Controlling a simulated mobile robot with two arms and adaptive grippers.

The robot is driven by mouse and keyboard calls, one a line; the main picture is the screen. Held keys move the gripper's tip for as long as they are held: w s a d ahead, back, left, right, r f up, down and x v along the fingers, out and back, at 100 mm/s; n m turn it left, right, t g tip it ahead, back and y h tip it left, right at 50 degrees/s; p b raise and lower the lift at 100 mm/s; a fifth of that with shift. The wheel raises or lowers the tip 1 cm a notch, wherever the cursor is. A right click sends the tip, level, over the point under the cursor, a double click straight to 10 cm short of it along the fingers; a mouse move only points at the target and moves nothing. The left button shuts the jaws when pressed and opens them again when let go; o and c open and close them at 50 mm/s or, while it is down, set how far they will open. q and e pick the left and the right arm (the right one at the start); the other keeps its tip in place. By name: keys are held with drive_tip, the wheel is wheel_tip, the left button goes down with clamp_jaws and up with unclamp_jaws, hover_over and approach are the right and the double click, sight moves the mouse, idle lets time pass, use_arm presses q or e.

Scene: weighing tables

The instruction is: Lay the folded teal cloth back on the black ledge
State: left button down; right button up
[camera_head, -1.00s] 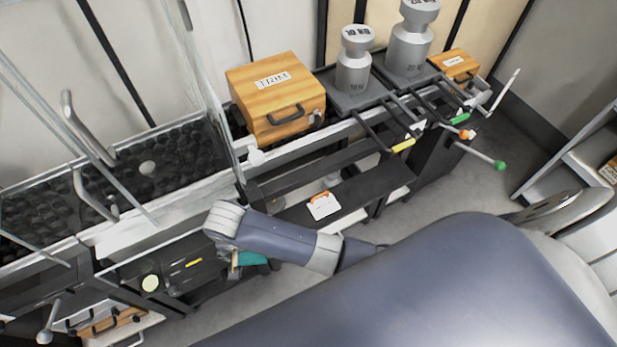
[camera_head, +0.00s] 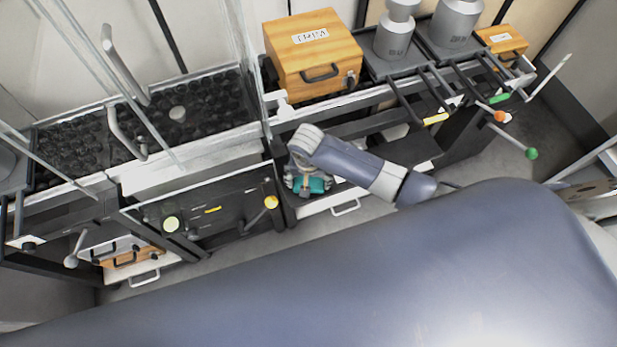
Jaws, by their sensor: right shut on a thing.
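The folded teal cloth (camera_head: 318,185) shows as a small patch under my right gripper (camera_head: 304,188), at the centre of the head view. The gripper points down and is shut on the cloth. Its wrist and forearm hide much of what lies behind. The black ledge (camera_head: 408,142) runs low under the weighing table; part of it shows to the right of the forearm. The cloth is at the left end of this low area; whether it touches the ledge, I cannot tell. My left gripper is not in view.
A wooden case (camera_head: 312,62) stands on the table behind my arm, with grey weights (camera_head: 394,38) to its right. A white drawer with a handle (camera_head: 346,208) lies below the gripper. Levers with coloured knobs (camera_head: 532,154) stick out at right. A yellow knob (camera_head: 271,202) is close left.

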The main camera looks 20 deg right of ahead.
drive_tip(key=shift+f, duration=0.15)
drive_tip(key=o, duration=1)
drive_tip(key=shift+c, duration=0.2)
wheel_tip(320, 180, up, 12)
drive_tip(key=s+p, duration=0.1)
drive_tip(key=p, duration=0.1)
drive_tip(key=shift+s+a, duration=0.25)
drive_tip(key=shift+a, duration=0.15)
